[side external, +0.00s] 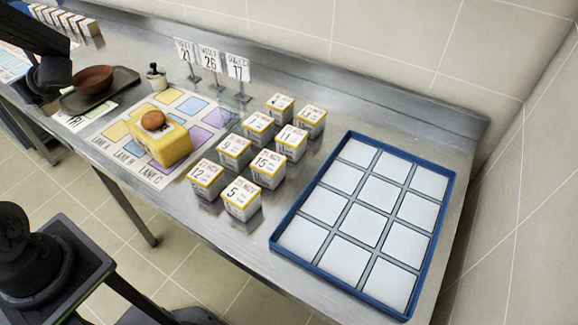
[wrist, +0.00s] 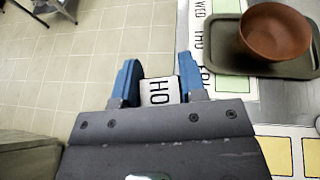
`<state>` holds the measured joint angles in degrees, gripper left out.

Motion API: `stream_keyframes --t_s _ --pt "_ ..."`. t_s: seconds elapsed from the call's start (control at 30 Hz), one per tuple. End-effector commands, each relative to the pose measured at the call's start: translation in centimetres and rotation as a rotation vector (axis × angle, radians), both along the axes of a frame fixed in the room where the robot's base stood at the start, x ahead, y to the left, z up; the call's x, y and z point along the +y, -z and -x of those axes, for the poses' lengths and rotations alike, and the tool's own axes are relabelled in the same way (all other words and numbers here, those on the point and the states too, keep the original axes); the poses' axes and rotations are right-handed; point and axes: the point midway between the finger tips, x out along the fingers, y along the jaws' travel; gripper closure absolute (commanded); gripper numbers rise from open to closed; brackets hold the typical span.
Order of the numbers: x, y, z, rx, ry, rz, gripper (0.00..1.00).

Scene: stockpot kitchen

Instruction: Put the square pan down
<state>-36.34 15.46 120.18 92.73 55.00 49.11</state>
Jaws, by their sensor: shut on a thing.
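My gripper (wrist: 157,88) is shut on a small white block (wrist: 158,91) with the dark letters "HO", seen between its blue fingers in the wrist view. In the side view my gripper (side external: 42,98) is a dark shape at the far left, and the block cannot be made out. No plainly square pan shows. A dark green rectangular tray (wrist: 228,57) with a raised rim lies right of my gripper in the wrist view; it also shows in the side view (side external: 127,80). A brown bowl (wrist: 275,32) sits on the tray.
A mat (side external: 114,134) with coloured squares carries a yellow block (side external: 172,148) with a round brown thing on top. Several numbered white cubes (side external: 268,168) stand mid-counter. A blue-rimmed grid tray (side external: 284,222) is empty at the right. Number signs (side external: 238,67) stand behind.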

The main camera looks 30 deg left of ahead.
Motion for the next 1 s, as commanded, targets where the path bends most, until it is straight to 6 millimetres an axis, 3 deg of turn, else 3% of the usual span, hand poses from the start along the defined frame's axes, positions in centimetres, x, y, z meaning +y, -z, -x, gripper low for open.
stream_keyframes --t_s 0.17,0.37,0.5,0.7,1.0 --pt "-1.1 0.0 -2.4 -0.002 0.065 0.0 0.91" --pt "-5.7 -0.1 -9.8 -0.004 0.283 0.004 0.91" --pt "-10.7 -0.2 -15.2 -0.005 0.463 0.007 0.91" --pt "-19.2 -0.3 -21.4 -0.005 0.711 0.009 0.91" --pt "-33.9 -0.4 -26.7 -0.003 1.069 0.011 0.91"
